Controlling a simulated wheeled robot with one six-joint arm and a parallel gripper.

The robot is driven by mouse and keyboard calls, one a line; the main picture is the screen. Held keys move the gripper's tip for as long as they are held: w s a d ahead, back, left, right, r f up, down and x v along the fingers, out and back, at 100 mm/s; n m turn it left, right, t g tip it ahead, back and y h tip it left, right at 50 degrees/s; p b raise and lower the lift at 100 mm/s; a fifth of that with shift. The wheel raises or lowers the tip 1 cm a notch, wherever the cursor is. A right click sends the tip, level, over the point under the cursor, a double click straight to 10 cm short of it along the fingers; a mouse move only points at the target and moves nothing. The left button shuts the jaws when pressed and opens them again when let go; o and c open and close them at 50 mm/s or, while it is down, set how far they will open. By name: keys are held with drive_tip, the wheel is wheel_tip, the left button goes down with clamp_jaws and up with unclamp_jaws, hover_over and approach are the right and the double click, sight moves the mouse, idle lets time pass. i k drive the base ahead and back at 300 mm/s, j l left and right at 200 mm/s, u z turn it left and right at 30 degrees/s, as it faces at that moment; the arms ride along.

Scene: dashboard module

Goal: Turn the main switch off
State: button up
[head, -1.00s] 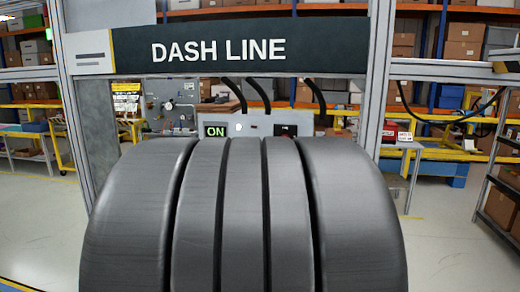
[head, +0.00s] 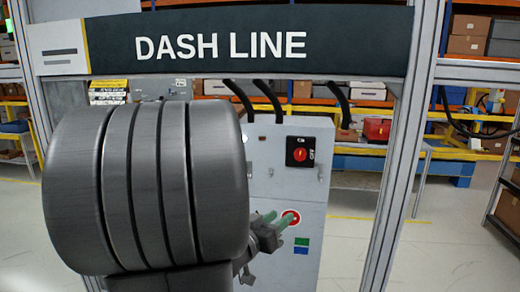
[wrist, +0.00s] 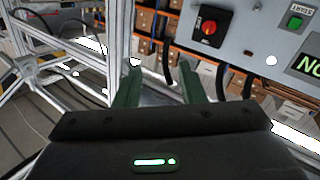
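The main switch (head: 300,152) is a red rotary knob on a black square plate, on the upper front of a pale grey cabinet (head: 290,185). White lettering, apparently OFF, stands sideways at its plate's right edge. The switch also shows at the top of the wrist view (wrist: 209,28). My gripper (head: 283,219) is lower than the switch and left of it in the head view, apart from it. In the wrist view its two green fingers (wrist: 160,78) stand apart with nothing between them. The exact knob angle is hard to read.
A red round sign or button (head: 291,218) is behind my fingertips, above green and blue labels (head: 302,246). In the wrist view a green START button (wrist: 295,22) and a lit display (wrist: 311,66) sit beside the switch. Grey frame posts (head: 400,150) flank the cabinet.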

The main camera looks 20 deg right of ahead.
sight(300, 154)
drive_tip(key=i+l+u, duration=0.35)
drive_tip(key=l, duration=0.25)
drive_tip(key=l+u, duration=0.2)
drive_tip(key=l, duration=0.15)
drive_tip(key=i+l+u, duration=0.15)
drive_tip(key=l, duration=0.2)
drive_tip(key=k+l+u, duration=0.1)
drive_tip(key=l, duration=0.45)
drive_tip(key=k+u, duration=0.05)
